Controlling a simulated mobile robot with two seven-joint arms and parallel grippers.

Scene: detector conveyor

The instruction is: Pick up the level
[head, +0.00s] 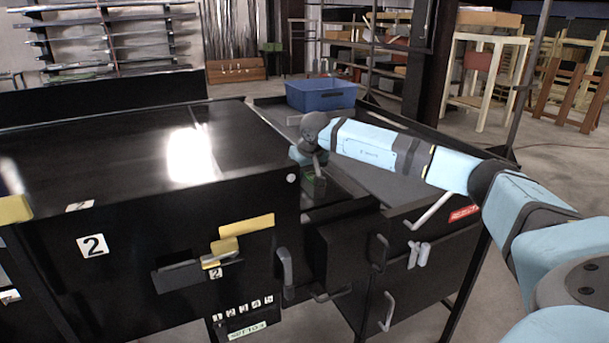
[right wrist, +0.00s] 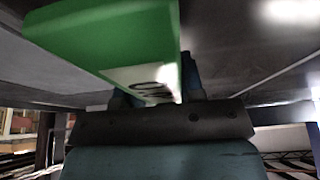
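The level looks like a green block with a white label; it fills the upper left of the right wrist view (right wrist: 105,38). In the head view, a small green patch (head: 318,186) shows just below my right gripper (head: 312,165), over the dark conveyor channel. In the right wrist view my right gripper's blue fingers (right wrist: 155,92) are at the labelled end of the level, one close against its right side, the other partly hidden by it. I cannot tell whether they are closed on it. My left gripper is not in view.
A black detector housing (head: 130,150) with a yellow handle (head: 240,228) stands left of my right arm. A blue bin (head: 321,95) sits at the far end of the dark conveyor table (head: 350,160). Shelves and wooden racks stand well behind.

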